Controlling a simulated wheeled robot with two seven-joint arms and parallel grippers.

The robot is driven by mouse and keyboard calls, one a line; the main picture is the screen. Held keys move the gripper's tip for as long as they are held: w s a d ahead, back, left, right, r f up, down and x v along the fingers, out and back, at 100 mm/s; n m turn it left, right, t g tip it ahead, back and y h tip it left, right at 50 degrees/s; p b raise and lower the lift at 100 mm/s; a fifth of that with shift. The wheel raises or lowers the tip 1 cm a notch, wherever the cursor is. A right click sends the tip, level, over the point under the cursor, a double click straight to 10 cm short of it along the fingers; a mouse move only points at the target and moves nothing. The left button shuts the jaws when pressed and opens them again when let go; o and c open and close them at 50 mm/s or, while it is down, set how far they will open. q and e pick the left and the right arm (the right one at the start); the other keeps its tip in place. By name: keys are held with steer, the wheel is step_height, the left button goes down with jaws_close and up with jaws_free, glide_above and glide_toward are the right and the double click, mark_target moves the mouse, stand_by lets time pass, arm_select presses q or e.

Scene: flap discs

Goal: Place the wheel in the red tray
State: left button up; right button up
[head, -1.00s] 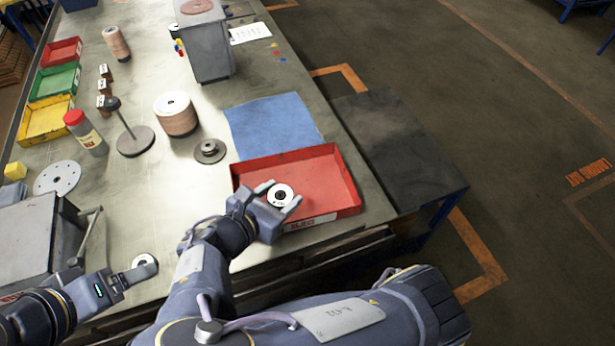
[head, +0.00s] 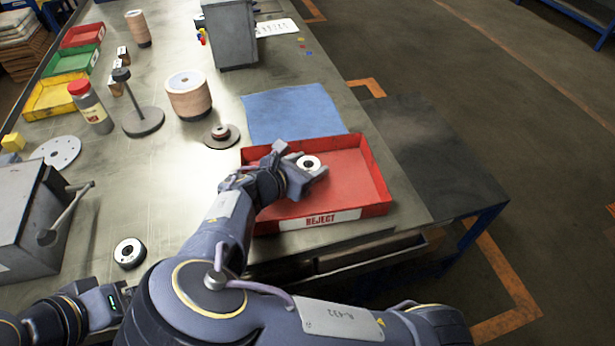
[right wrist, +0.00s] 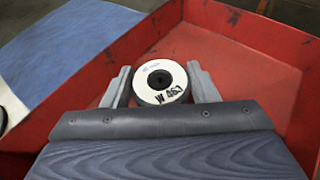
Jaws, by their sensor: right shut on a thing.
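A small wheel (head: 317,160) with a white face and dark centre hole is held by my right gripper (head: 299,159). In the right wrist view, the wheel (right wrist: 172,98) sits between the two fingers and has handwriting reading "W 463". The red tray (head: 357,180) is labelled REJECT, and the wheel is over its inside. I cannot tell whether the wheel touches the tray floor. The tray's walls and bare floor (right wrist: 262,70) show around it. My left gripper (head: 104,303) is at the lower left, partly hidden by my right arm; its fingers are not clear.
A second white-faced wheel (head: 129,253) lies on the bench near my left gripper. A blue cloth (head: 292,112) lies behind the tray. A flanged disc (head: 221,137) and a stack of discs (head: 188,97) stand left of it. The tray's right side is empty.

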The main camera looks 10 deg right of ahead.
steer(key=shift+f+b, duration=0.35)
steer(key=shift+f, duration=0.6)
arm_select(q)
steer(key=shift+f, duration=0.8)
arm_select(e)
steer(key=shift+r, duration=0.2)
steer(key=shift+f, duration=0.1)
steer(key=o, duration=1)
steer(key=shift+f, duration=0.1)
